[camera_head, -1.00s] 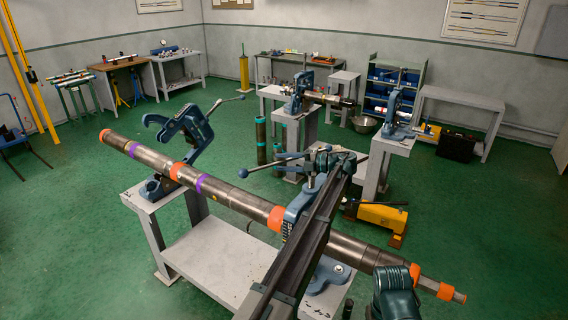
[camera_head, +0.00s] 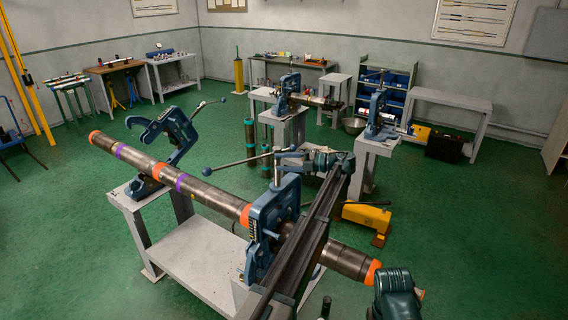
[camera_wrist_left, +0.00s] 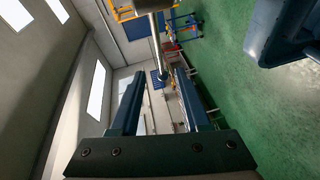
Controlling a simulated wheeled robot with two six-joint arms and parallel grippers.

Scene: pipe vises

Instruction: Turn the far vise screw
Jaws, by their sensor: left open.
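A long grey pipe with orange and purple bands (camera_head: 215,198) lies across two blue vises. The left vise (camera_head: 165,135) has its yoke swung open, with a ball-ended bar at its top. The middle vise (camera_head: 272,225) has its yoke upright over the pipe; a ball-ended screw bar (camera_head: 235,163) extends left from its top. My left gripper (camera_head: 284,156) is beside that bar's right part. In the left wrist view, it is open (camera_wrist_left: 157,76), with a metal bar (camera_wrist_left: 155,28) running in from above between its fingers; contact is unclear.
Other vises stand on pedestals behind, one holding a pipe (camera_head: 290,95) and one at right (camera_head: 380,120). A yellow tool (camera_head: 366,216) is on the floor right of the bench (camera_head: 200,260). Green floor is free at left and right.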

